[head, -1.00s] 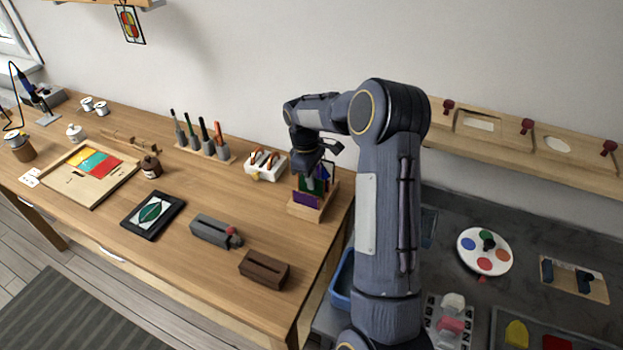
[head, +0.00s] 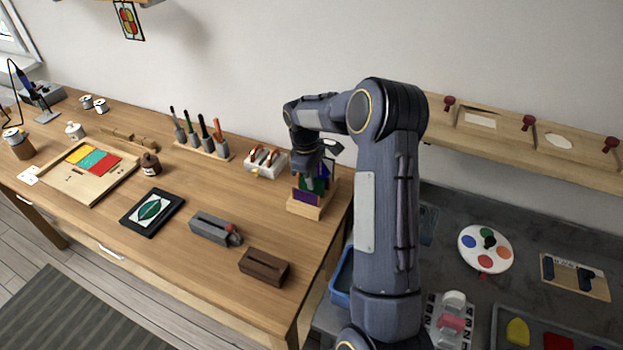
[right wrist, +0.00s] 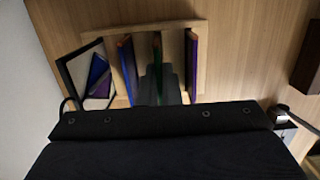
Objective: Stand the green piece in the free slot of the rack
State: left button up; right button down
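The wooden rack (head: 306,211) stands at the right end of the table, and it also shows in the right wrist view (right wrist: 112,57). My right gripper (head: 312,178) is over the rack, pointing down. In the right wrist view its fingers (right wrist: 161,86) are closed on both sides of the green piece (right wrist: 157,62). The green piece (head: 320,186) is upright, within the rack, between an orange-edged blue piece (right wrist: 128,68) and a purple-blue piece (right wrist: 191,66). Its lower edge is hidden, so I cannot tell whether it touches the slot floor. My left gripper is out of view.
A framed mirror-like panel (right wrist: 90,75) stands close beside the rack. A white holder (head: 265,165) is left of the rack; a brown block (head: 264,267) and a grey tool (head: 215,229) lie nearer the front. The table's right edge is close to the rack.

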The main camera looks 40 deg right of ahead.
jog(key=shift+f+b, duration=0.75)
jog(key=shift+f, duration=0.4)
dwell(0.4)
jog(key=c, duration=1.1)
grip_release()
jog(key=shift+r, duration=0.1)
jog(key=shift+r+p, duration=2.7)
jog(key=shift+r, duration=0.8)
